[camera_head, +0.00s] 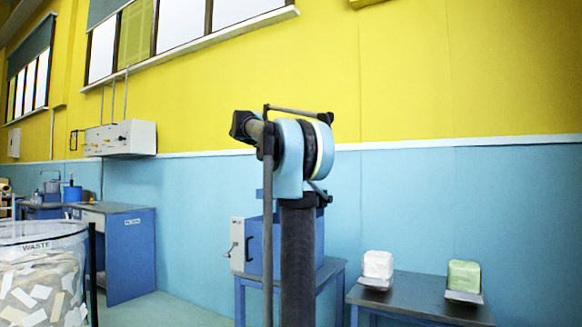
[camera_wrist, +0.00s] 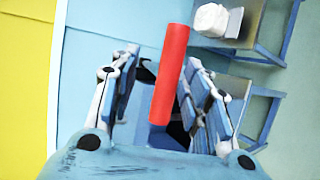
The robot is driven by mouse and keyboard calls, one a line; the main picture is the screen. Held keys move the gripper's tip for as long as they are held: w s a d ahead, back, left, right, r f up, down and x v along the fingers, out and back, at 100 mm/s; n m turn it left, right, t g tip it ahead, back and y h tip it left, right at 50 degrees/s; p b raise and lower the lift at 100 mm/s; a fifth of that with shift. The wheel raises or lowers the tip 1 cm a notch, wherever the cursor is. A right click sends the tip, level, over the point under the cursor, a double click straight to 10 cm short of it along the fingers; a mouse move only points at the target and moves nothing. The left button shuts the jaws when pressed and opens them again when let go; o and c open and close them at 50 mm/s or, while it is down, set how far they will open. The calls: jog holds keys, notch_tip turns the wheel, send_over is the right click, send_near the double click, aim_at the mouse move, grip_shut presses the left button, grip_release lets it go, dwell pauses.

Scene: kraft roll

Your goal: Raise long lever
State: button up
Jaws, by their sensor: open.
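A red cylindrical bar (camera_wrist: 170,75), which looks like the long lever's grip, stands out in the wrist view. It lies lengthwise between the two fingers of my gripper (camera_wrist: 163,65). The fingers are spread, with a gap on the left of the bar; on the right the bar overlaps the finger in the picture, and I cannot tell whether they touch. The bar's mounting is hidden. In the head view my arm covers the middle, and neither the gripper nor the red bar can be made out. A grey box (camera_head: 238,245) with dark handles shows behind my arm.
A dark-topped table (camera_head: 415,292) at the right bears a white block (camera_head: 377,264) and a green block (camera_head: 463,275). A clear waste bin (camera_head: 40,235) stands at the left front, with a blue desk (camera_head: 130,250) behind it. Open floor lies between desk and arm.

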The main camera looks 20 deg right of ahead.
jog(key=v, duration=1.7)
jog(key=shift+f, duration=0.15)
dwell(1.3)
